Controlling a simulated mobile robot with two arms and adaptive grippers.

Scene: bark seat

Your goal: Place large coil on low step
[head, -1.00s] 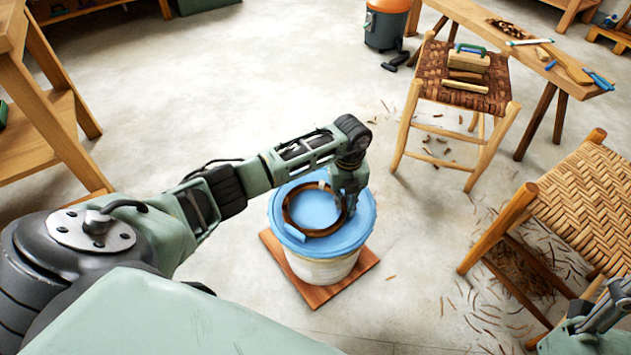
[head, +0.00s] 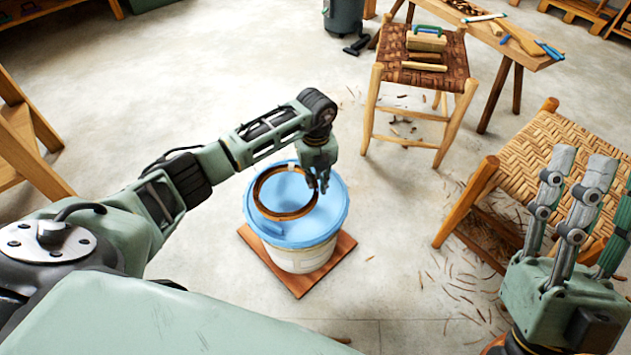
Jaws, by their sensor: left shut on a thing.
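The large coil (head: 258,203) is a brown ring with a pale tie at its top, over the blue lid (head: 330,215) of a white bucket (head: 303,262). My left gripper (head: 321,183) points down and is shut on the coil's right side. The coil looks close above the lid; I cannot tell whether it still touches. My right gripper (head: 575,205) is at the lower right, its fingers pointing up, spread and empty. I cannot pick out a low step with certainty.
The bucket stands on a reddish board (head: 334,249). A woven stool (head: 403,72) holding blocks, a workbench (head: 515,52) and a woven-seat chair (head: 545,150) are to the right. A wooden rack (head: 30,150) stands at left. Shavings litter the floor at right; the middle floor is clear.

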